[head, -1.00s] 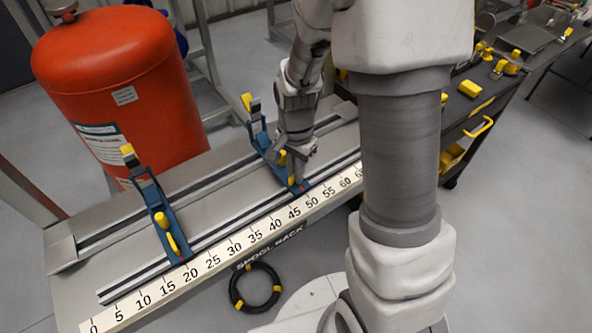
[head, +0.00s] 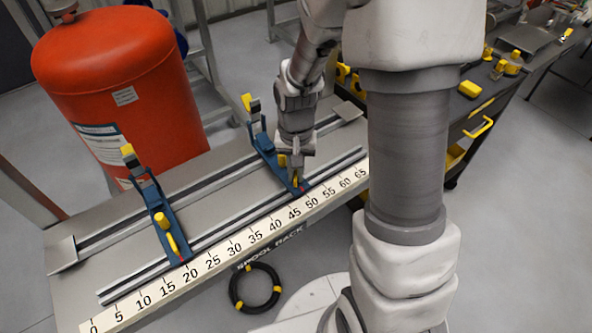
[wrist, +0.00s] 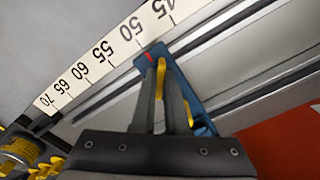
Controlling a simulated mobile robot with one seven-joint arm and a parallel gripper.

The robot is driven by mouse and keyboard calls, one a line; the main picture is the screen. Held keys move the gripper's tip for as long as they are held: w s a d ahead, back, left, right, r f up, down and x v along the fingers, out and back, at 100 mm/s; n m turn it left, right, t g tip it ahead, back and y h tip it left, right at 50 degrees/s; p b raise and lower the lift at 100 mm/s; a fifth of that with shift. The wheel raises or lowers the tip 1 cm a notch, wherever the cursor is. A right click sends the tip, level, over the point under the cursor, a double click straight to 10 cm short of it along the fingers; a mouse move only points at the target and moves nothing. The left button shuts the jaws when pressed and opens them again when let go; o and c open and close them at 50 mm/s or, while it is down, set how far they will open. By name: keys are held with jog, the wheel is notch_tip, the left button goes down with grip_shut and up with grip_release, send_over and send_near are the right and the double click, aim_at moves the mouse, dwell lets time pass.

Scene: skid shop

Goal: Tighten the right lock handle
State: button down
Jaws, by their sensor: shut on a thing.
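The right blue bracket (head: 266,148) stands across the two rails, with its red pointer between 45 and 50 on the scale. Its yellow lock handle (wrist: 160,72) shows between my fingertips in the wrist view, near the pointer end of the bracket. My gripper (head: 296,172) is over that end of the bracket and is shut on the handle. My gripper (wrist: 160,80) hides part of the handle and bracket. The left blue bracket (head: 160,210) has its own yellow lock handle (head: 172,244) and its pointer is near 20.
The white scale (head: 226,254) runs along the front of the spool rack (head: 210,187). A large red tank (head: 115,90) stands behind the rack at left. A workbench (head: 485,112) with yellow items is at right. A black coil (head: 255,288) lies on the floor in front.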

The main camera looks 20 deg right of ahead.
dwell(0.3)
jog(key=shift+n, duration=1.8)
jog(key=shift+p, duration=0.3)
jog(key=shift+n+p, duration=0.4)
jog(key=shift+n, duration=1.3)
jog(key=c, duration=1.4)
grip_release()
jog(key=shift+n, duration=0.4)
jog(key=o, duration=0.5)
jog(key=shift+c, duration=0.2)
jog(key=shift+r, duration=0.15)
